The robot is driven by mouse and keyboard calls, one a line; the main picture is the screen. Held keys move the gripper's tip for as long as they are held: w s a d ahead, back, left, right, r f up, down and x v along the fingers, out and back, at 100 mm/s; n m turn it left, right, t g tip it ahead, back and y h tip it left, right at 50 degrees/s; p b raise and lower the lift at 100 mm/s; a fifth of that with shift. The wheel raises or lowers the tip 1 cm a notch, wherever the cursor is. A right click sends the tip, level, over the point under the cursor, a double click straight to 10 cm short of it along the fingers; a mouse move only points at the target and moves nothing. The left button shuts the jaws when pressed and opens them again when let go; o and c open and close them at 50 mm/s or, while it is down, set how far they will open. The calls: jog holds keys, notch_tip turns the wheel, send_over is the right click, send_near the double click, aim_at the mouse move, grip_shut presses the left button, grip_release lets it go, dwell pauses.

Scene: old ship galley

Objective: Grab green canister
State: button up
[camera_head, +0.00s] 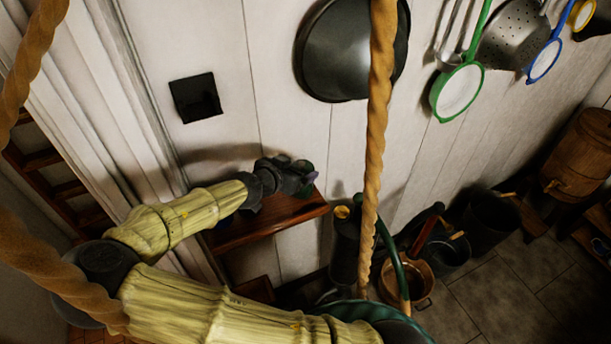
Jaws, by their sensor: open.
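My gripper (291,175) is at the end of my arm, above the small wooden wall shelf (270,222) near the middle of the view. Its dark jaws are small here, and it points right along the wall. A small dark green thing (304,191) shows at the jaws, over the shelf's right part. It may be the green canister, but most of it is hidden by the gripper and in shadow. I cannot tell whether it is between the jaws or behind them, or whether they touch it.
Thick ropes hang close in front of the view, one (381,90) down the middle. A large dark bowl (345,50) and a green-rimmed strainer (458,92) hang on the white plank wall. A copper pot (405,281), dark buckets and a wooden barrel (583,150) stand below right.

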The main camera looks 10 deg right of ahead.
aim_at(305, 164)
jog(key=shift+x, duration=0.9)
jog(key=shift+w+p, duration=0.1)
jog(key=shift+p, duration=0.2)
jog(key=shift+w+d+f, duration=0.15)
jog(key=shift+d, duration=0.05)
jog(key=shift+f+p+x, duration=0.25)
jog(key=shift+p+x, duration=1.15)
jog(key=shift+x, duration=0.9)
jog(key=shift+a, duration=0.2)
jog(key=c, duration=1.4)
